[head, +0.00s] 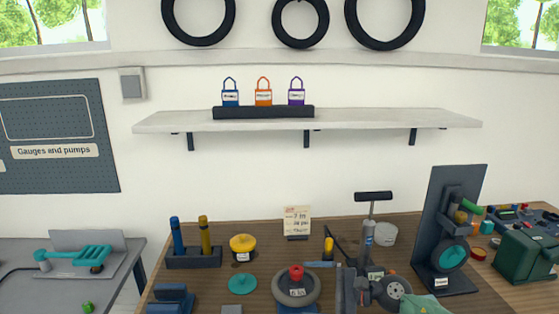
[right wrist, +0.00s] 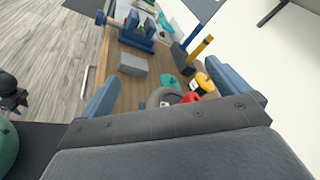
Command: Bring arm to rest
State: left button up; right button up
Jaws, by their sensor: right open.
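My right gripper (right wrist: 169,88) shows in the right wrist view as two blue fingers spread wide apart, with nothing between them. Beyond the fingers, some way off, are the wooden bench top and its items, seen at a tilt. In the head view I cannot clearly make out the right gripper; dark grey parts at the bottom centre overlap the bench items. My left gripper is not in the head view.
A shelf (head: 370,118) with three padlock-shaped items is above. A grey side table (head: 30,290) stands left.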

notch_tip(320, 180, up, 4)
jog(key=d+m+t+h, duration=0.1)
jog(key=m+t+h, duration=0.1)
jog(key=m+t, duration=1.5)
jog(key=s+d+f+m+g+h, duration=0.2)
jog(key=d+f+m+h, duration=0.4)
jog(key=m, duration=0.7)
jog(key=s+d+f+m+g+h, duration=0.2)
jog(key=d+f+m+h, duration=0.15)
jog(key=m+h, duration=0.6)
jog(key=s+d+f+m+g+y, duration=0.1)
jog(key=s+f+m+g, duration=0.7)
jog(key=s, duration=0.6)
jog(key=s+d+f+m+g+y, duration=0.1)
jog(key=s+f+m+g, duration=0.4)
jog(key=s+f+m, duration=0.7)
jog(key=s+a+f+g, duration=0.1)
jog(key=s+f, duration=0.2)
jog(key=f, duration=1.9)
jog(key=s+a+f+n+g, duration=0.1)
jog(key=s+f, duration=0.3)
jog(key=f, duration=1.8)
jog(key=shift+f, duration=0.35)
